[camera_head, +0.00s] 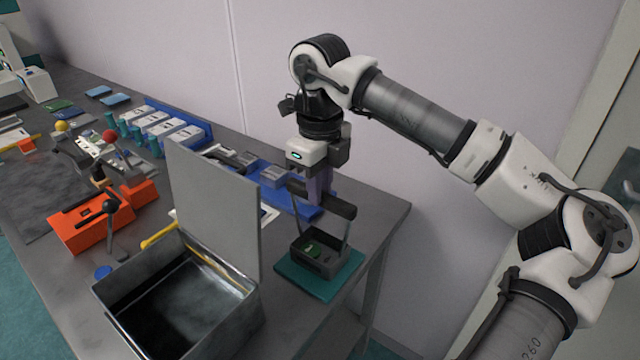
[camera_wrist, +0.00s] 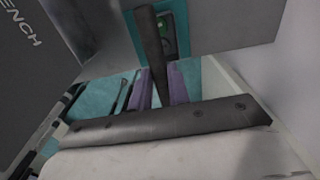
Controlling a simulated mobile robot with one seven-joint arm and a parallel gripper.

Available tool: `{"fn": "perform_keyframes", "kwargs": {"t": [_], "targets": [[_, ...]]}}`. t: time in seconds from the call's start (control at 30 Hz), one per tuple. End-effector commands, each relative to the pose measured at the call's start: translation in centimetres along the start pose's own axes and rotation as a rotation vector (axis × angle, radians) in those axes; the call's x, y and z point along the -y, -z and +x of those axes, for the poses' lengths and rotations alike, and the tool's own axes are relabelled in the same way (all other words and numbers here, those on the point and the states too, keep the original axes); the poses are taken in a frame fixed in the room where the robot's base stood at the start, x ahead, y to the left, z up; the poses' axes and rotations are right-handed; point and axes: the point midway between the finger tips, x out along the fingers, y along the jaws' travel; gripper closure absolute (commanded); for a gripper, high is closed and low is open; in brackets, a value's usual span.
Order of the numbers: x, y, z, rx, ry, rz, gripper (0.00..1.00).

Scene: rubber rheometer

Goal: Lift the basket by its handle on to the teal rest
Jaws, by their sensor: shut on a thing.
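A small dark basket (camera_head: 302,247) with a green item inside is at the right end of the bench. It is upright on or just above the teal rest (camera_head: 312,287); I cannot tell whether its base touches. Its thick dark handle (camera_head: 342,209) stands up above it. My gripper (camera_head: 319,192) points down and its purple fingers are shut on the handle. In the wrist view the handle (camera_wrist: 152,50) runs between the fingers (camera_wrist: 160,88). The teal rest (camera_wrist: 131,40) and part of the basket show beyond, mostly hidden.
An open grey metal box (camera_head: 190,290) with a raised lid (camera_head: 210,200) stands left of the rest. A blue tray (camera_head: 270,180) lies behind my gripper. An orange fixture (camera_head: 90,220) with levers is further left. The bench's right edge is close to the rest.

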Motion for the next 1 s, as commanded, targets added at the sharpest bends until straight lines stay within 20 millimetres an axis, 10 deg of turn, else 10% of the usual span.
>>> {"fn": "perform_keyframes", "kwargs": {"t": [0.2, 0.23, 0.4, 0.77, 1.0], "targets": [[0.0, 0.0, 0.3, 0.001, 0.001, 0.0, 1.0], [0.0, 0.0, 0.2, 0.001, 0.001, 0.0, 0.79], [0.0, 0.0, 0.2, 0.0, 0.001, 0.0, 0.57], [0.0, 0.0, -0.1, 0.0, 0.001, 0.001, 0.57], [0.1, -0.1, -4.3, 0.002, 0.004, 0.003, 0.57]]}}
